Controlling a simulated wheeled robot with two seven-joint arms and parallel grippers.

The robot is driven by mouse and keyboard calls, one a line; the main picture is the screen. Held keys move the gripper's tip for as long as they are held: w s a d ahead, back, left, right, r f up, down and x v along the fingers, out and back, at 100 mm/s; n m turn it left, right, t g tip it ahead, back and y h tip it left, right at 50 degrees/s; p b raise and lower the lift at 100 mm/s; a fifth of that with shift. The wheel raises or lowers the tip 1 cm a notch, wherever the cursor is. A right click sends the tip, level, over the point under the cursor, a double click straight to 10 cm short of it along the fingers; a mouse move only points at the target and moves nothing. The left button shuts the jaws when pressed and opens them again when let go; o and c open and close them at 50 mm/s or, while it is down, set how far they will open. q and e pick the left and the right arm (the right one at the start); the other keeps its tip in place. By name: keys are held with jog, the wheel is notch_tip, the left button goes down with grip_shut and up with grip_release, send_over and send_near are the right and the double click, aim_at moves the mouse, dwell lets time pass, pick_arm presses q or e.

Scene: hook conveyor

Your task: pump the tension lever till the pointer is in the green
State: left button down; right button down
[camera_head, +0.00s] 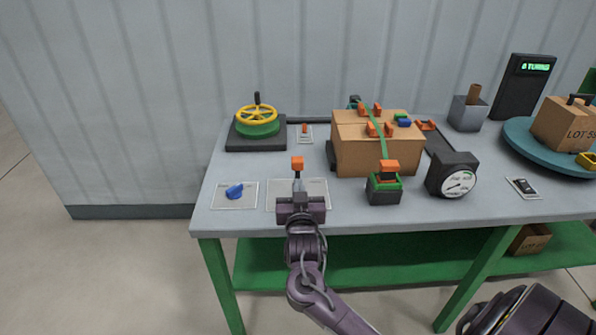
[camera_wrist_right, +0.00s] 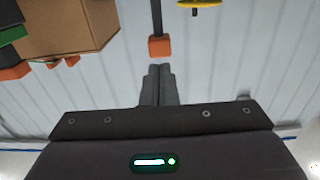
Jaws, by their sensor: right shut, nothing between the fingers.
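A lever with an orange knob (camera_head: 297,163) stands up from a pale plate (camera_head: 317,193) at the table's front left. In the right wrist view the knob (camera_wrist_right: 160,47) and its dark shaft are straight ahead of the fingers. My right gripper (camera_head: 299,190) is shut and empty, its tips close to the knob; I cannot tell whether they touch the lever. A dark gauge (camera_head: 458,184) with a white dial stands right of the carton; its thin pointer is too small to read against any green. My left gripper is out of view.
A blue knob (camera_head: 235,190) is left of the lever. A yellow handwheel (camera_head: 257,116) is at the back left. A turntable (camera_head: 543,150) is at the right.

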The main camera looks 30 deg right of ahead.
aim_at(297, 157)
jog(key=shift+p+x, duration=0.5)
jog(key=shift+x, duration=2.3)
jog(key=shift+w+r+p, duration=0.25)
jog(key=shift+r+p, duration=0.1)
jog(key=shift+p, duration=0.3)
jog(key=w+d+g+y+p, duration=0.1)
jog(key=p, duration=0.2)
jog(key=w+d+r+g+y+p, duration=0.1)
jog(key=w+g+p, duration=0.1)
jog(key=p, duration=0.2)
jog(key=shift+w, duration=0.1)
jog(key=shift+w+d+f+g+y, duration=0.15)
jog(key=shift+w+d+g+y, duration=0.3)
jog(key=shift+g, duration=0.25)
jog(key=shift+w+d+f, duration=0.2)
jog(key=shift+w, duration=0.3)
jog(key=shift+r, duration=0.2)
jog(key=shift+r, duration=0.1)
